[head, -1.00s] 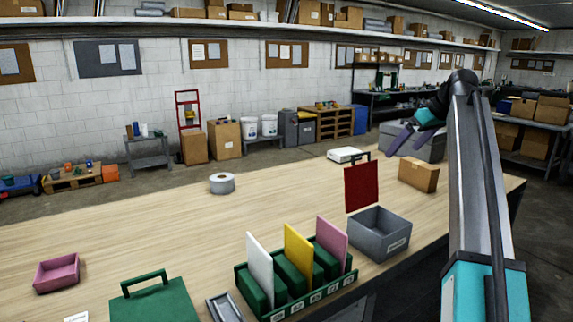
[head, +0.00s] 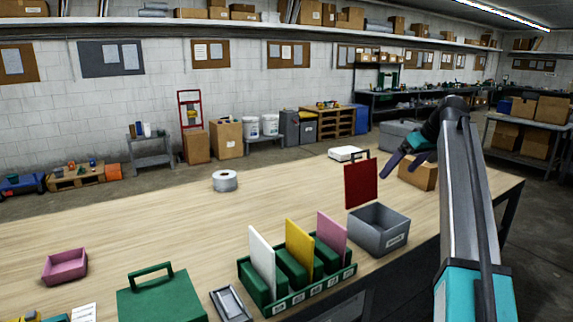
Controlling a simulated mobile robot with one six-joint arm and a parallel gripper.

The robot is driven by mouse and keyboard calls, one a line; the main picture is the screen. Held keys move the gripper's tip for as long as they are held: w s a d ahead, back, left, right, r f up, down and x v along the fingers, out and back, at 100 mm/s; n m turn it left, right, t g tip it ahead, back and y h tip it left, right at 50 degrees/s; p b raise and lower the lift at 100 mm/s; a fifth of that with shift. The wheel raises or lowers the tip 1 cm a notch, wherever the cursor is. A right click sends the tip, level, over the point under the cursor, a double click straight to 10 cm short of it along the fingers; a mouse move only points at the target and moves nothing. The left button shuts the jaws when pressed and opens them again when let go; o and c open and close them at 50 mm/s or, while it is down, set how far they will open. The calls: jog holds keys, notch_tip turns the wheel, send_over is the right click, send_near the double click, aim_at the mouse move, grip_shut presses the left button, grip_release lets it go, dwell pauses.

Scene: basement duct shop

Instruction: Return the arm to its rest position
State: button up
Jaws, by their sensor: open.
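My gripper (head: 393,167) is raised at the right of the head view, at the end of my arm. Its two dark purple fingers are apart and nothing is between them. In the picture it overlaps the cardboard box (head: 421,175) on the bench; I cannot tell the gap between them. The bench top (head: 160,220) is pale wood. A red panel with a dark handle (head: 361,186) stands upright behind the grey bin (head: 379,232), left of and below my gripper.
A green rack (head: 300,297) holds white, yellow and pink upright panels. Also on the bench are a green case (head: 160,300), pink tray (head: 65,267), tape roll (head: 225,181), small metal tray (head: 230,303) and white box (head: 345,153). The bench's middle left is clear.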

jog(key=s+a+f+m+g, duration=0.1)
jog(key=s+a+f, duration=0.2)
jog(key=f, duration=1.1)
jog(key=s+a+f+m+g, duration=0.1)
jog(key=s+a+f+g, duration=0.15)
jog(key=f, duration=1.05)
jog(key=s+a+f+m+g, duration=0.1)
jog(key=s+a+f, duration=0.25)
jog(key=f, duration=1.05)
jog(key=s+a+f+m+g+h, duration=0.1)
jog(key=s+a+f, duration=0.2)
jog(key=s+f, duration=0.5)
jog(key=s+a+f+g, duration=0.2)
jog(key=s+a+f, duration=0.2)
jog(key=s+f, duration=0.5)
jog(key=s+a+f+g+h, duration=0.1)
jog(key=s+f, duration=0.5)
jog(key=s, duration=0.4)
jog(key=s+a+f+m+g, duration=0.1)
jog(key=s+f, duration=0.5)
jog(key=s, duration=0.5)
jog(key=s+a+f+g+h, duration=0.1)
jog(key=s+f, duration=0.5)
jog(key=s, duration=0.5)
jog(key=shift+a+m+g+h, duration=0.3)
jog(key=shift+a+g, duration=0.05)
jog(key=shift+a, duration=0.05)
